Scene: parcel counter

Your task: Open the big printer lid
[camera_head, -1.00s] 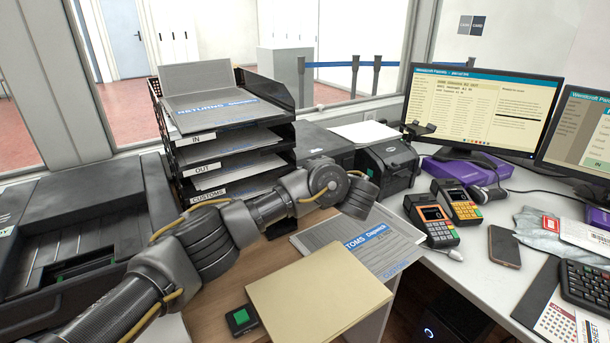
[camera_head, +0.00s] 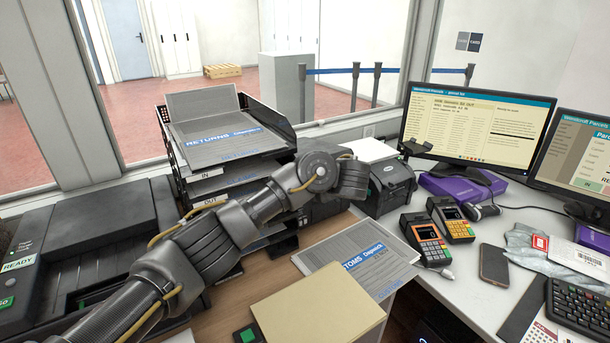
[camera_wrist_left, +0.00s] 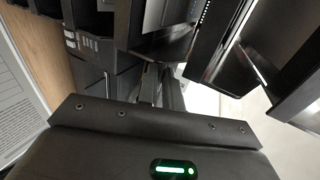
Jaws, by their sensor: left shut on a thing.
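In the left wrist view my left gripper (camera_wrist_left: 160,88) is shut on a dark part among black printer panels. This looks like the lid's edge, but the contact is hard to make out. My right gripper is in neither view.
Stacked trays (camera_head: 225,130) stand close behind my left arm. Another large black machine (camera_head: 85,245) with a READY label is at the left. Card terminals (camera_head: 430,240) and monitors (camera_head: 480,120) are at the right. An envelope (camera_head: 315,310) and a printed sheet (camera_head: 362,250) lie in front.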

